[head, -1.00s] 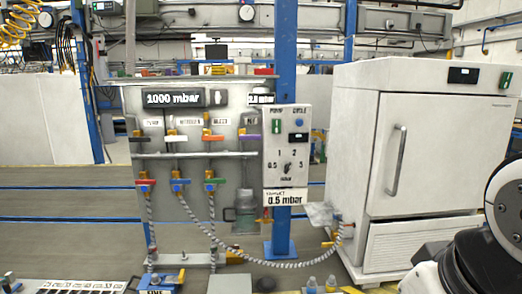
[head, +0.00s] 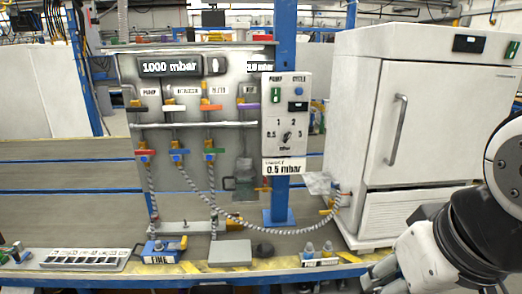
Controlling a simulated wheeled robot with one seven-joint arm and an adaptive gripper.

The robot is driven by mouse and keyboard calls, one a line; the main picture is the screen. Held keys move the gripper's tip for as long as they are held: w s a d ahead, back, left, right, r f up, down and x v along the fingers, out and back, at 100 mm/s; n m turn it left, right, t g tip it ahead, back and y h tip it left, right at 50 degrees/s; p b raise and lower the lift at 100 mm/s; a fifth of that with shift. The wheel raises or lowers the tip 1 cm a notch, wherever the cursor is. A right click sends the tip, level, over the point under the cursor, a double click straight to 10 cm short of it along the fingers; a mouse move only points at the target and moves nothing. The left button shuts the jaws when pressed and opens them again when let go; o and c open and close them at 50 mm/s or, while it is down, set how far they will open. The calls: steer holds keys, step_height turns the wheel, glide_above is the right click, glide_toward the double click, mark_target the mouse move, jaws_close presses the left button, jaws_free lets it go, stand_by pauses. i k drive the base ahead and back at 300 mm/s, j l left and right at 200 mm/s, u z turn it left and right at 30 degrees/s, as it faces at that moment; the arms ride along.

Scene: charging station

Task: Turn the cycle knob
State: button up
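The control box (head: 285,122) is a pale panel on a blue post, right of the gauge board. Its top carries the labels PUMP and CYCLE, with a green switch (head: 276,95) under PUMP and a small round blue control (head: 299,91) under CYCLE. Below is a dark dial knob (head: 287,136) ringed by the marks 0.5, 1, 2 and 5. Its exact pointer direction is too small to tell. A target label (head: 284,167) under it reads 0.5 mbar. My white and black arm is at the lower right, well away from the box.
The gauge board (head: 125,95) has displays, coloured valve handles and hoses. A large white oven (head: 440,115) stands right of the box. A bench (head: 110,278) along the bottom holds a keyboard-like strip (head: 85,259), a grey block (head: 230,253) and small bottles (head: 328,249).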

mark_target(286, 136)
steer(key=i+j, duration=0.15)
steer(key=j, duration=0.2)
steer(key=i+j, duration=0.1)
steer(key=j, duration=0.25)
steer(key=i+j, duration=0.15)
steer(key=j, duration=0.2)
steer(key=i+j, duration=0.15)
steer(key=j, duration=0.2)
steer(key=i+j, duration=0.1)
steer(key=j, duration=0.25)
steer(key=l+z, duration=0.05)
